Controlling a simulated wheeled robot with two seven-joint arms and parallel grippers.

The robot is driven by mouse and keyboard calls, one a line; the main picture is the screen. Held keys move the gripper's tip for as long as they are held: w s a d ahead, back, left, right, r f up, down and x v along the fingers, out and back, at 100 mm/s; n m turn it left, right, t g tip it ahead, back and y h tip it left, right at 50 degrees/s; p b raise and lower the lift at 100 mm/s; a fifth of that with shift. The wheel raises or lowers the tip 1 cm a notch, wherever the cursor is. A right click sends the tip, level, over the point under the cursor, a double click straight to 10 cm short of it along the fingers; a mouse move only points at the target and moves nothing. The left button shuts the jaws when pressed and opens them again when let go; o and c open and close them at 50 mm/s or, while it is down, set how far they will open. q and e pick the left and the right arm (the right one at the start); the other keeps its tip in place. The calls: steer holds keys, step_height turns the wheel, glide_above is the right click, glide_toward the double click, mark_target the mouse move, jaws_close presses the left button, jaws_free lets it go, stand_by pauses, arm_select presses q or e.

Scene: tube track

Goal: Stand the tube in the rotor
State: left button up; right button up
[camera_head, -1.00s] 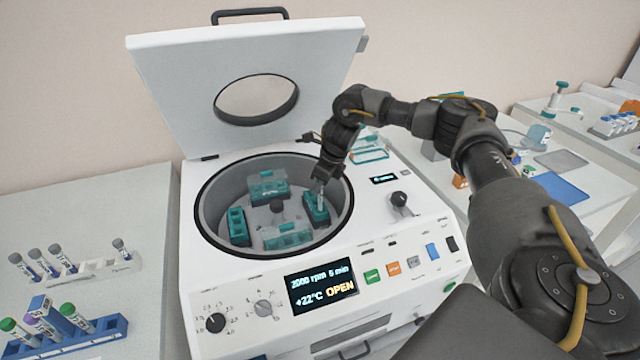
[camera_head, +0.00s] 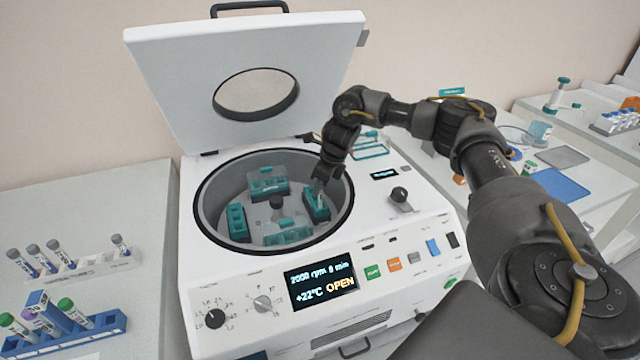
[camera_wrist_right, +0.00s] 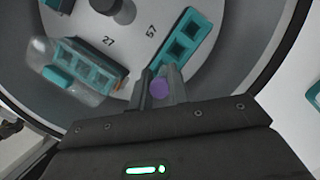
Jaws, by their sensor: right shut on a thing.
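The white centrifuge (camera_head: 215,290) stands with its lid (camera_head: 180,80) up, and its display reads OPEN. Inside the bowl, the rotor (camera_head: 276,203) carries several teal buckets. My right gripper (camera_head: 319,184) reaches into the bowl over the right-hand bucket (camera_head: 315,207). A teal bucket with open square wells (camera_wrist_right: 187,38) lies just beyond the fingertips. The tube's lower end is hidden, so I cannot tell how deep it sits in a well. My left gripper is not in view.
A clear-covered teal bucket (camera_wrist_right: 75,68) sits left of the fingers. The bowl wall and raised lid are close to my right arm. On the left bench are a white rack (camera_head: 80,268) and a blue rack (camera_head: 105,327) with several capped tubes.

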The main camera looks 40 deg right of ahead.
steer(key=shift+f+b, duration=0.6)
steer(key=shift+f, duration=0.6)
steer(key=o, duration=0.8)
steer(key=b+v, duration=0.1)
steer(key=v, duration=0.9)
steer(key=shift+s+d+r, duration=0.1)
steer(key=shift+s+r, duration=0.05)
steer(key=shift+r, duration=0.25)
